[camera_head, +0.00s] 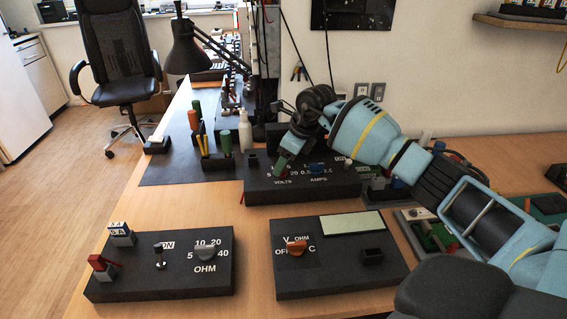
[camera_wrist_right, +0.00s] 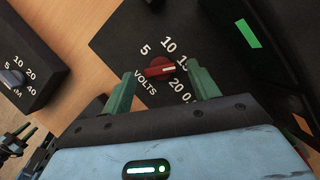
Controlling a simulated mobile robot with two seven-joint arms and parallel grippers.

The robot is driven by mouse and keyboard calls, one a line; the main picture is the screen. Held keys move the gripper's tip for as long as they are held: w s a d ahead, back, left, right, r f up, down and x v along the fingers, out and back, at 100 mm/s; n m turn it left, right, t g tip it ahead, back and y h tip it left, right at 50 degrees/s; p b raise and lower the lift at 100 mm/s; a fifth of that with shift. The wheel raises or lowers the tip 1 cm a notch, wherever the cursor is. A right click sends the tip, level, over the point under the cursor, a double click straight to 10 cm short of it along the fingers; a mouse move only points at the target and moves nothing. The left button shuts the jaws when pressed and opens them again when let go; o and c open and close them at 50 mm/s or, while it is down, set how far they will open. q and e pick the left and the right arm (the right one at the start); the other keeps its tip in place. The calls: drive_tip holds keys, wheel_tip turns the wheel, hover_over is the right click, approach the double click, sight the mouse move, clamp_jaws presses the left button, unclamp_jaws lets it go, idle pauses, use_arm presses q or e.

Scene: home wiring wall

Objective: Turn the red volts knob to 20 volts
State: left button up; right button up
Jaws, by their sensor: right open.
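The red volts knob (camera_wrist_right: 160,69) shows in the right wrist view on a black panel, inside an arc of white numbers 5, 10, 15 and 20. Its bar lies nearly level in that view, with a light mark toward the 15 side. My right gripper (camera_wrist_right: 160,76) is open, with one green finger on each side of the knob; I cannot tell whether either finger touches it. In the head view my right gripper (camera_head: 281,164) reaches down over the VOLTS end of the black supply panel (camera_head: 258,190) and hides the knob.
A blue amps knob (camera_head: 317,167) sits right of the volts dial. In front are an OHM box (camera_head: 165,285) with a grey knob and a meter box (camera_head: 335,283) with an orange knob. Screwdrivers and a bottle (camera_head: 245,130) stand behind to the left.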

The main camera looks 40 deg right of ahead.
drive_tip(key=shift+w+a+f, duration=0.15)
drive_tip(key=shift+w+f, duration=0.1)
drive_tip(key=shift+f, duration=0.4)
